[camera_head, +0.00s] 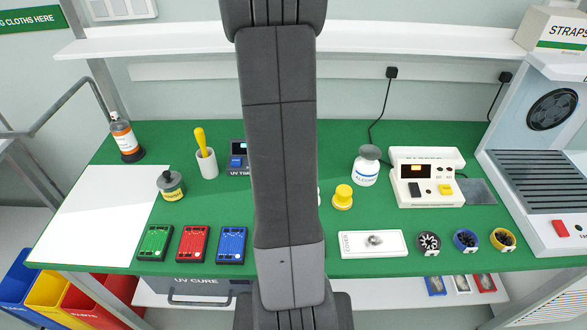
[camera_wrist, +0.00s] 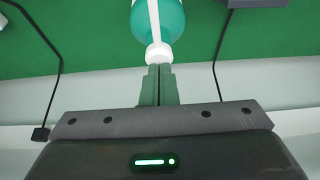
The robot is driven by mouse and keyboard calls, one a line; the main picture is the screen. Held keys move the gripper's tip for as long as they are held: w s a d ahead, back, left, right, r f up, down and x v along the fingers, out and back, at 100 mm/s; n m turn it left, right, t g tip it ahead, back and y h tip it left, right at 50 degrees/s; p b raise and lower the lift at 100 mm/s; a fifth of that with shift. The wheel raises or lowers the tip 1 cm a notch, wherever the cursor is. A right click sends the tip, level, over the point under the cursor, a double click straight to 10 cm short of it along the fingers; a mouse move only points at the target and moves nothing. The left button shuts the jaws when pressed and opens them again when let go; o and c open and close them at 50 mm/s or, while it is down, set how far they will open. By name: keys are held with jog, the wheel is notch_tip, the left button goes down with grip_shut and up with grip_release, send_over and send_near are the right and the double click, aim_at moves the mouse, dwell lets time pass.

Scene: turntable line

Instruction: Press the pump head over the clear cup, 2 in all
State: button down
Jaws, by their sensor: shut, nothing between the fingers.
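My gripper (camera_wrist: 160,72) is shut and empty in the wrist view. Its fingertips are right at a round white pump head (camera_wrist: 158,53), overlapping its edge in the picture; I cannot tell whether they touch it. A narrow white strip, seemingly the spout, runs from the head across a teal bottle (camera_wrist: 175,20), which is cut off by the top edge. In the head view my arm covers the middle of the bench and hides the bottle and my fingers. I see no clear cup in either view.
At left are a timer (camera_head: 238,160), a cup with a yellow-handled tool (camera_head: 206,160) and coloured boards (camera_head: 193,244).

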jog(key=shift+r+p, duration=0.9)
jog(key=shift+r, duration=0.35)
jog(key=shift+f, duration=0.2)
jog(key=shift+f+b, duration=1)
jog(key=shift+f, duration=0.2)
jog(key=shift+r, duration=0.1)
jog(key=shift+r+p, duration=0.95)
jog(key=shift+r, duration=0.35)
notch_tip(320, 180, up, 6)
jog(key=p, duration=0.4)
